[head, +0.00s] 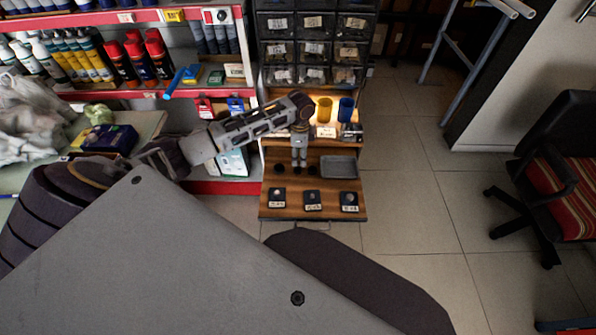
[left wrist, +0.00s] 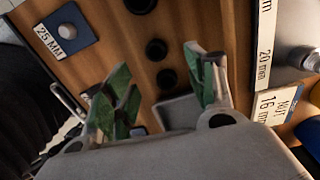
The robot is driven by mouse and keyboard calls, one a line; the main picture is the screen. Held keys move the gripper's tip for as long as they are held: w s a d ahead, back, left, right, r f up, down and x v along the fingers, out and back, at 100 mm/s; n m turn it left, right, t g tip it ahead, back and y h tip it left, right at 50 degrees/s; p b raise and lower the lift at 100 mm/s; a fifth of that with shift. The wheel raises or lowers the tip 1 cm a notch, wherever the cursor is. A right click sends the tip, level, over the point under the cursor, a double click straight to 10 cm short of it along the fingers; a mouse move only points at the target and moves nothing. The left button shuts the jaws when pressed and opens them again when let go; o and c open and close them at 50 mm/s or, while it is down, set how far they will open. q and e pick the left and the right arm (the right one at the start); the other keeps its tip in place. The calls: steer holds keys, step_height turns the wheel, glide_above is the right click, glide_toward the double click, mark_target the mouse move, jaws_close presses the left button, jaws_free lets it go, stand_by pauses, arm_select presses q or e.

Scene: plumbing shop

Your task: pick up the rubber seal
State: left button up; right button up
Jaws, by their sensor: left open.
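Several round black rubber pieces lie in a row on a wooden board (head: 312,213); which one is the rubber seal I cannot tell. One black piece (head: 279,168) is left of my left gripper (head: 299,165) in the head view. In the left wrist view, a larger piece (left wrist: 156,50) and a smaller one (left wrist: 167,78) show between the fingers, and another is cut by the top edge. My left gripper (left wrist: 163,75) points down over the row, with its green-padded fingers open and nothing between them. My right gripper is not in view.
A grey tray (head: 339,167) lies on the board, right of the gripper. Three labelled dark pads line the front edge, one marked 25 MM (left wrist: 66,27). Yellow (head: 324,109) and blue (head: 346,109) cups stand behind, under a drawer cabinet (head: 313,48).

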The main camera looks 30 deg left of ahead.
mark_target(298, 171)
arm_select(q)
steer(key=shift+f, duration=1.1)
steer(key=shift+s+f, duration=0.15)
steer(key=shift+f, duration=0.4)
steer(key=shift+s+a+f+b, duration=0.1)
steer(key=shift+f+b, duration=0.25)
steer(key=shift+s+f, duration=0.15)
steer(key=shift+f, duration=0.75)
steer(key=shift+f+b, duration=0.35)
steer(key=shift+f, duration=0.4)
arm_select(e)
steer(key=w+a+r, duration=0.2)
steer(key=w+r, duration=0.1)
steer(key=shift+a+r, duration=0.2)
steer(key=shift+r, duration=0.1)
